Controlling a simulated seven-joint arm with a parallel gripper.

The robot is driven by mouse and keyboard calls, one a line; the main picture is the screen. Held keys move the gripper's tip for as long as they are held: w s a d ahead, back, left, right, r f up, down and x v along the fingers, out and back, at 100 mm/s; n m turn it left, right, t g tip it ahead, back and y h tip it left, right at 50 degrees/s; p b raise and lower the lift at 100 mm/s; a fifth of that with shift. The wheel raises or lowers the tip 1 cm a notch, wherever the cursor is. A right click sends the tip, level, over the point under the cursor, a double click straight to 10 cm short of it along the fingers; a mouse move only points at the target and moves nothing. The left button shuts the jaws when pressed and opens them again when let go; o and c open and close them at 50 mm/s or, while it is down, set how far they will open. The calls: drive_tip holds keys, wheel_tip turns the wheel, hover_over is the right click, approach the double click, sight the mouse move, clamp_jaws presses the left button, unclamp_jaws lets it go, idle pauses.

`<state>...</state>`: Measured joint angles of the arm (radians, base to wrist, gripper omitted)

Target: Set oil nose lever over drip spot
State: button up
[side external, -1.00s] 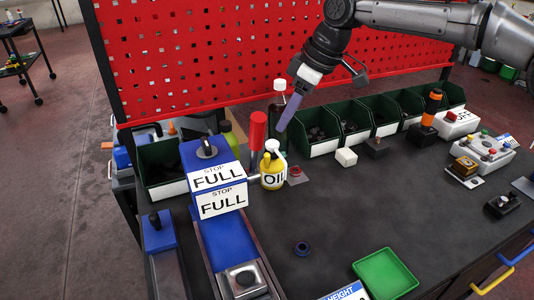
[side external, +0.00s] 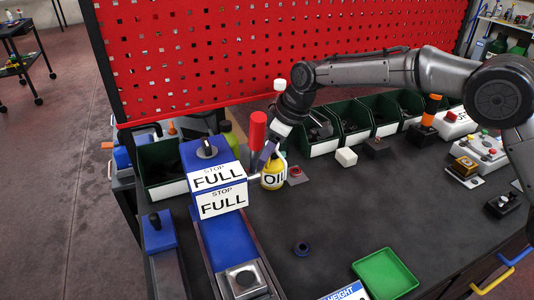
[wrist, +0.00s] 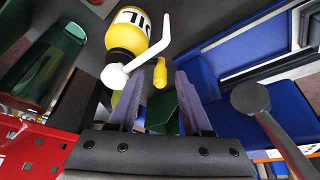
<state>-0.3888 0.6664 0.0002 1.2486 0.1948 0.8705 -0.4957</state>
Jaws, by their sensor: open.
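The yellow oil bottle (side external: 273,180), lettered OIL, stands upright beside the blue FULL block. In the wrist view the oil bottle (wrist: 127,35) is at the top. Its white nose lever (wrist: 148,57) has a ball end and runs close past the tip of my left-hand finger. My gripper (wrist: 160,78) is open, its purple fingers apart with nothing clasped. I cannot tell whether the fingers touch the lever. No marked drip spot is clearly identifiable; a red button on a plate (side external: 296,173) lies right of the bottle.
A red cylinder (side external: 257,130) stands close left of my gripper. The blue FULL block (side external: 217,180) is left of the bottle. Green bins (side external: 320,149) line the back. A grey knobbed lever (wrist: 252,98) is right in the wrist view.

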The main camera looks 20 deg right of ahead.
clamp_jaws()
idle(1.4)
